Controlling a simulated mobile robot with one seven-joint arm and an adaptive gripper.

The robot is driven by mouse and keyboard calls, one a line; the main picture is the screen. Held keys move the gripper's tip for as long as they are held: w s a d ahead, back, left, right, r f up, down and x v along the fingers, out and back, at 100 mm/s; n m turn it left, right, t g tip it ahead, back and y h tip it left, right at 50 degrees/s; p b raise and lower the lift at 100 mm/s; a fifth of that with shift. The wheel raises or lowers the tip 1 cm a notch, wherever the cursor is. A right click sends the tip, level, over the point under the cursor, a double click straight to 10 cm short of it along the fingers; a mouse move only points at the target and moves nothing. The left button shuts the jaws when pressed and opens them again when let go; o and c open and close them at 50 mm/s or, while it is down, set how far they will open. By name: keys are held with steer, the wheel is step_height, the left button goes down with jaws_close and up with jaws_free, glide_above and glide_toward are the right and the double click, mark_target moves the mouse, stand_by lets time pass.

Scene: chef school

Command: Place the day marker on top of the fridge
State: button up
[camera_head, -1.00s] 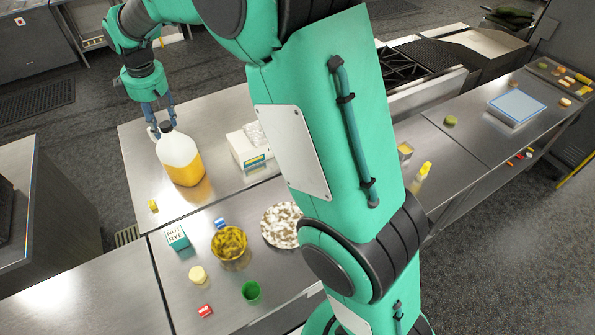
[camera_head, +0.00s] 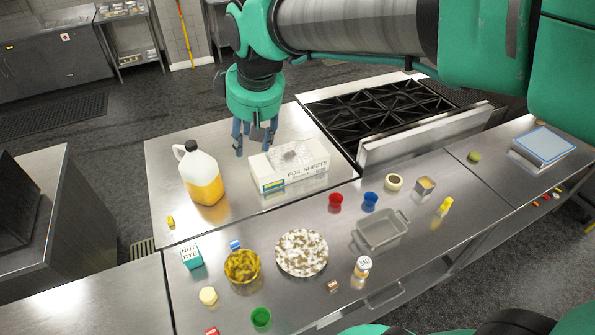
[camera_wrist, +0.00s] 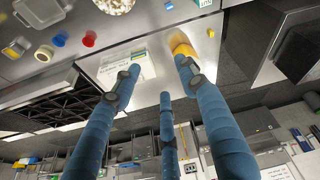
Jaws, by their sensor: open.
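My gripper (camera_head: 255,143) is open and empty, its blue fingers pointing down just behind the foil sheets box. In the wrist view my gripper (camera_wrist: 156,82) shows its spread fingers with nothing between them. I cannot tell which item is the day marker. Small blocks stand on the counter: a yellow one (camera_head: 170,221), a blue one (camera_head: 235,244), a red one (camera_head: 212,331) cut by the lower edge and a brown-white one (camera_head: 332,286). No fridge can be made out with certainty.
The foil sheets box (camera_head: 290,172) and orange juice jug (camera_head: 202,178) stand close to my gripper. The jug also shows in the wrist view (camera_wrist: 182,46). A black stove (camera_head: 380,110) is to the right. Bowls, cups and a grey pan (camera_head: 382,232) crowd the front counter.

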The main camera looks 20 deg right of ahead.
steer(key=s+d+f+m, duration=0.1)
steer(key=s+d+m, duration=0.1)
steer(key=s, duration=0.8)
steer(key=s+d+f+m+t, duration=0.1)
steer(key=s+d+f+m, duration=0.1)
steer(key=s, duration=0.8)
steer(key=shift+d+m+t+h, duration=0.3)
steer(key=shift+d+m, duration=0.3)
steer(key=shift+d, duration=0.5)
steer(key=shift+s+f, duration=0.1)
steer(key=shift+f, duration=0.05)
step_height(320, 180, down, 17)
steer(key=b, duration=1.7)
